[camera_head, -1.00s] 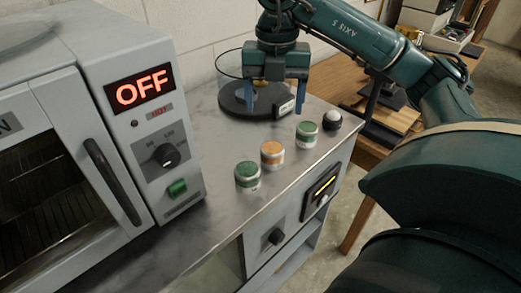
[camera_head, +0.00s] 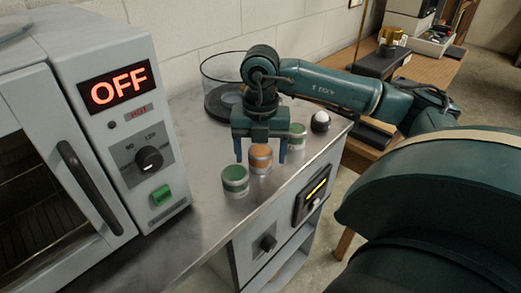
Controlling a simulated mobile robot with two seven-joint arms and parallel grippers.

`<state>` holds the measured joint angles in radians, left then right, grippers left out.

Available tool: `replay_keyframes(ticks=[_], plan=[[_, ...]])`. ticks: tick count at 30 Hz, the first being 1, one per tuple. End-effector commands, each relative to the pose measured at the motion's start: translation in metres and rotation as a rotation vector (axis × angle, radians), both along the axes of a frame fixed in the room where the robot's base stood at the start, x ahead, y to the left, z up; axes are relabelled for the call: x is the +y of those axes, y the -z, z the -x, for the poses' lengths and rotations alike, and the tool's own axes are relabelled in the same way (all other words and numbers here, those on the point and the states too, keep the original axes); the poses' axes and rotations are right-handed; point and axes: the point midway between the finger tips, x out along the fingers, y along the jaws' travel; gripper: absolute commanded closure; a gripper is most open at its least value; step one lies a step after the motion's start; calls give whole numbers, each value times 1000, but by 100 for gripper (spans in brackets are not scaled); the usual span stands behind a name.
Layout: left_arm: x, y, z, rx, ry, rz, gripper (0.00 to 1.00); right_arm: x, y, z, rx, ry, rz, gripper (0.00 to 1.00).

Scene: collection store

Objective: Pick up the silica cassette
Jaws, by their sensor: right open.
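Three small canisters stand in a row on the grey metal worktop: a green-topped one in front (camera_head: 235,181), an orange-topped one in the middle (camera_head: 261,159) and a green-topped one behind (camera_head: 298,137). I cannot tell from any label which is the silica cassette. My right gripper (camera_head: 261,158) points down, open and empty, with its blue fingers on either side of the orange canister in the picture. I cannot tell how far above the worktop the fingertips are. My left gripper is out of view.
A grey oven (camera_head: 157,150) with an OFF display stands at the left. A clear round vessel (camera_head: 222,72) on a dark base is behind the gripper. A white-topped ball (camera_head: 320,121) sits near the worktop's right edge. A wooden table (camera_head: 428,75) is beyond.

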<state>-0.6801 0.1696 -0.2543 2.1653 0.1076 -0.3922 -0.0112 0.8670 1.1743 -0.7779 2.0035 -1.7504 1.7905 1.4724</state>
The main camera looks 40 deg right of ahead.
Motion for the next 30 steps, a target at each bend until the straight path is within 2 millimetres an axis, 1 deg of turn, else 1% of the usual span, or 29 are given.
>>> replay_keyframes(ticks=[5,23,24,30], plan=[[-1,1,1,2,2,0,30,0,0,0,-1,1,1,26],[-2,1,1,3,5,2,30,0,0,0,-1,1,1,74],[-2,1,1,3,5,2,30,0,-1,0,-1,1,0,76],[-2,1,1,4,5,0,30,0,-2,0,-1,1,0,76]])
